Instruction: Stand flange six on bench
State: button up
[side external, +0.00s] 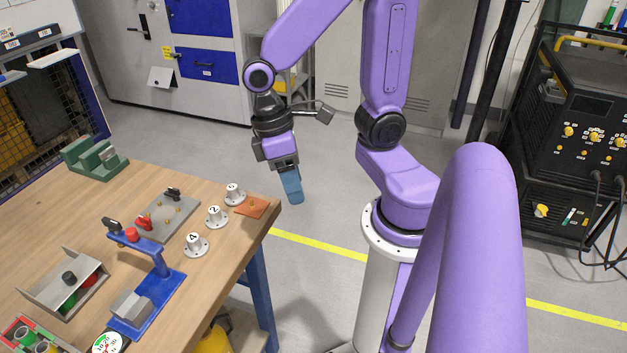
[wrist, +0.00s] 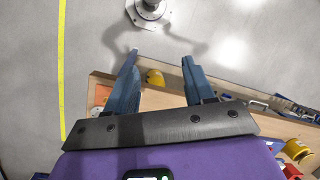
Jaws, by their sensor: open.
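Three white flanges with numbered tops stand in a row near the bench's right edge in the side view: a near one (side external: 195,245) that seems to read 4, a middle one (side external: 215,216) that seems to read 2, and a far one (side external: 234,194) whose number I cannot read clearly. I cannot make out a six on any of them. My gripper (side external: 293,198) hangs beyond the right edge of the wooden bench (side external: 150,187), apart from the flanges. The wrist view shows my gripper (wrist: 160,57) with its blue fingers spread and nothing between them.
An orange plate (side external: 251,206) lies at the bench corner. A grey plate (side external: 168,217), a blue stand (side external: 160,262), a grey tray (side external: 45,292) and a green block (side external: 95,160) occupy the bench. A black equipment rack (side external: 570,140) stands at right.

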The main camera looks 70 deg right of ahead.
jog(key=s+n+t, duration=0.1)
jog(key=n, duration=0.1)
jog(key=s+a+r+n+t, duration=0.1)
jog(key=s+n, duration=0.1)
jog(key=s+r+n+t, duration=0.1)
jog(key=n, duration=0.2)
jog(key=shift+s+a, duration=0.2)
jog(key=shift+s, duration=0.1)
